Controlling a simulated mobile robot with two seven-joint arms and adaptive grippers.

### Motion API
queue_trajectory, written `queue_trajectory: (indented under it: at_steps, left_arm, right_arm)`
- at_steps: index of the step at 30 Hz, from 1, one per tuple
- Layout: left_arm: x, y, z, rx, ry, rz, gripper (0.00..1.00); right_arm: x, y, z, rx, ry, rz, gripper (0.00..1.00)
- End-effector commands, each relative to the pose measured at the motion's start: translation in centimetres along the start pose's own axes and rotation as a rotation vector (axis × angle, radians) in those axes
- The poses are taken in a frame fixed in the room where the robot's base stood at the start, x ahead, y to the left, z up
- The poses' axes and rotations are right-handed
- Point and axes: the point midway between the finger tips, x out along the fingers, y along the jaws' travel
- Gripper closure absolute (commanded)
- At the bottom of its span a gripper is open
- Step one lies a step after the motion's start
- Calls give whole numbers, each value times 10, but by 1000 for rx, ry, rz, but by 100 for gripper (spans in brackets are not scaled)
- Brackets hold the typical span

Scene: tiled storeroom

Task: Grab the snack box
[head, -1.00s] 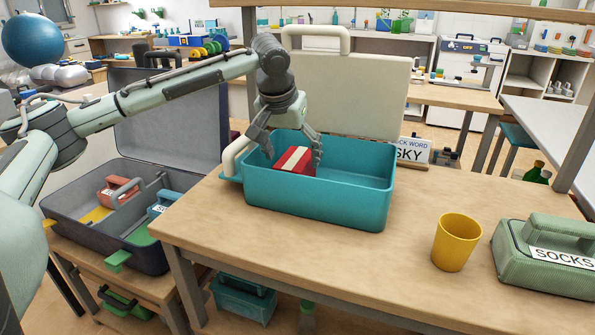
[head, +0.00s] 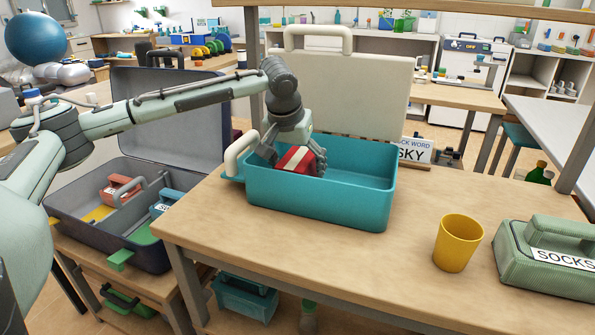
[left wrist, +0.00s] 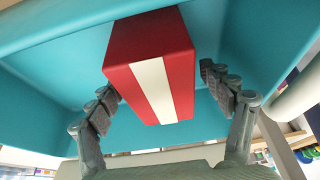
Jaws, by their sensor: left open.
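The snack box (head: 297,159) is red with a white stripe and sits inside the left part of the teal case (head: 340,205), whose cream lid is raised. My left gripper (head: 294,158) reaches down into the case with its fingers on either side of the box. In the left wrist view the box (left wrist: 151,68) lies between the two open fingers (left wrist: 168,115), with a visible gap at the right finger; the left finger is close to its side or touching, I cannot tell which. The box's lower part is hidden by the case wall in the head view. My right gripper is not in view.
An open dark suitcase (head: 75,203) with small boxes is at left. The table front (head: 340,255) is clear.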

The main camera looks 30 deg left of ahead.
Motion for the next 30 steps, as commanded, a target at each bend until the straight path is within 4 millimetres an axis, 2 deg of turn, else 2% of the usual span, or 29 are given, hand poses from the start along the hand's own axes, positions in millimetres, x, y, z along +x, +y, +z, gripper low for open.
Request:
queue_trajectory:
  at_steps: [20,30]
  left_arm:
    - [2,0,1,0,1,1,21]
    - [2,0,1,0,1,0,63]
  right_arm:
    - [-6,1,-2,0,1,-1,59]
    - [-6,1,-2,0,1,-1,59]
